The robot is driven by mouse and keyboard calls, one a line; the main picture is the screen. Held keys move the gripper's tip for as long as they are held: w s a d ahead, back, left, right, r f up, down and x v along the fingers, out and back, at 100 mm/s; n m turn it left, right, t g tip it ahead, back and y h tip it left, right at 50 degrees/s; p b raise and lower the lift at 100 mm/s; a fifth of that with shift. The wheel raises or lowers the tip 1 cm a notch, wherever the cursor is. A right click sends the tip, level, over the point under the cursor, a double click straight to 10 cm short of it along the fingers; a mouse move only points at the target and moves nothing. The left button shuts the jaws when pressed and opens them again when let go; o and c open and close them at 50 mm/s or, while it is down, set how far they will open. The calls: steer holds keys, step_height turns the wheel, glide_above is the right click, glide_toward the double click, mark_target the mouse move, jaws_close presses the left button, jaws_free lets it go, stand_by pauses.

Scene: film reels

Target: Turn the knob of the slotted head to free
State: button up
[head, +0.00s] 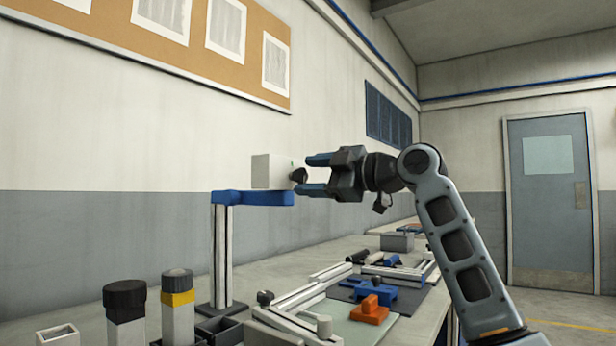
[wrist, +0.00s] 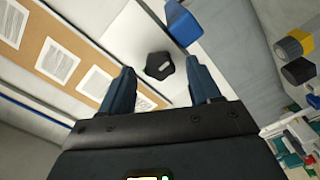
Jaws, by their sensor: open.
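A pale grey box-shaped head (head: 273,171) sits on a blue bracket (head: 252,198) on top of an upright metal post. Its black knob (head: 298,175) faces my gripper. My gripper (head: 318,174) is open, with its two blue fingers pointing at the head, one above and one below the knob. In the wrist view the knob (wrist: 159,65) lies between the fingertips (wrist: 164,82), with a gap on both sides, and a small light mark shows on it. I cannot tell the slot or any position labels on the head.
Below on the workbench stand a black-capped post (head: 125,300), a yellow-banded post (head: 177,305), an orange block (head: 370,309) and metal rails. A wall with a corkboard (head: 150,45) runs behind the head. The air around my gripper is clear.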

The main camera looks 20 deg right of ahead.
steer(key=v, duration=0.6)
steer(key=shift+s, duration=0.15)
steer(key=shift+d, duration=0.15)
